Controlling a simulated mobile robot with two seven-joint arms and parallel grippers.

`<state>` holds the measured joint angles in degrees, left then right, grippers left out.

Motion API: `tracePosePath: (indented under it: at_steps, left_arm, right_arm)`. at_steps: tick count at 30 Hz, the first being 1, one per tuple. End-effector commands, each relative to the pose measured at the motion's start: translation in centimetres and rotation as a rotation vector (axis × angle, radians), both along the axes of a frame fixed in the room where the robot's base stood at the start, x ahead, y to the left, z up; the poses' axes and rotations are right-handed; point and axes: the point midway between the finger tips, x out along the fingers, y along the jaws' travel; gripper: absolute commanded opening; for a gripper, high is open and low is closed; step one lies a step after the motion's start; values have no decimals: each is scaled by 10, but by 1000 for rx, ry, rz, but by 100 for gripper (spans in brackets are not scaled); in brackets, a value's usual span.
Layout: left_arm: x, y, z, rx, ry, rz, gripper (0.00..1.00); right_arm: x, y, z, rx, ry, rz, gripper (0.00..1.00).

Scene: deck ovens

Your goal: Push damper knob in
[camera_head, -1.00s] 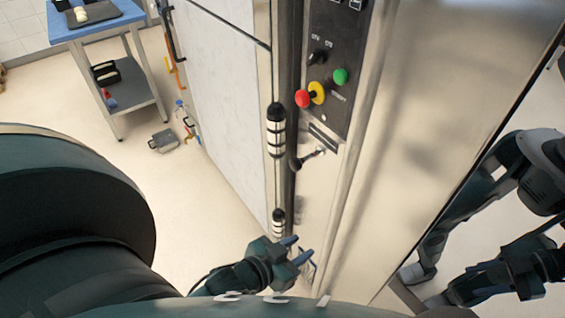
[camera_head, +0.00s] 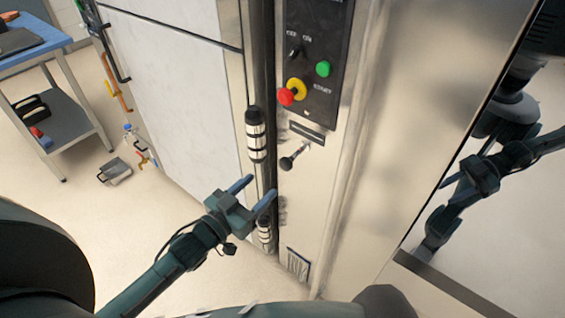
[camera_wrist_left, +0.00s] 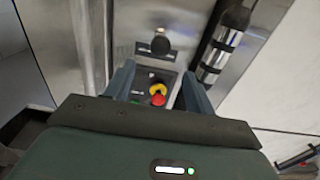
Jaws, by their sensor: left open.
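The damper knob (camera_head: 287,162) is a black ball on a short metal rod that sticks out of the steel oven front, below the control panel. In the left wrist view the dark knob (camera_wrist_left: 160,45) shows ahead of the fingers, close to the middle. My left gripper (camera_head: 256,191) is open and empty, below and to the left of the knob in the head view, apart from it. Its two fingers (camera_wrist_left: 157,88) frame the view of the panel in the wrist view. My right gripper is not in view, except perhaps in the reflection at the right.
The control panel (camera_head: 315,60) carries a red emergency button (camera_head: 286,97) on a yellow collar and a green button (camera_head: 323,68). A black and silver hinge (camera_head: 255,135) stands left of the knob.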

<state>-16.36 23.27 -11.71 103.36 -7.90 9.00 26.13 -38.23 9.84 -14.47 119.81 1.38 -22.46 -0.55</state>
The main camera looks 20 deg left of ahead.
Motion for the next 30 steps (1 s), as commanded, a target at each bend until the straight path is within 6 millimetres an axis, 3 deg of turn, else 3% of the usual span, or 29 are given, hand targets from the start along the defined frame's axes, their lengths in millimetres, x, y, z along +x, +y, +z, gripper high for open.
tracePosePath:
  at_steps: [9,15,21,30]
  left_arm:
    - [65,-23,1,-1,-2,1,55]
    - [92,-33,0,0,0,1,55]
    - [103,-38,0,-1,0,0,55]
    - [103,-38,0,0,1,0,52]
  right_arm:
    - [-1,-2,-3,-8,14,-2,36]
    - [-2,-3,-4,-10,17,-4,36]
    - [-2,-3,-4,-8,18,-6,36]
    - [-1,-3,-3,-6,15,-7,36]
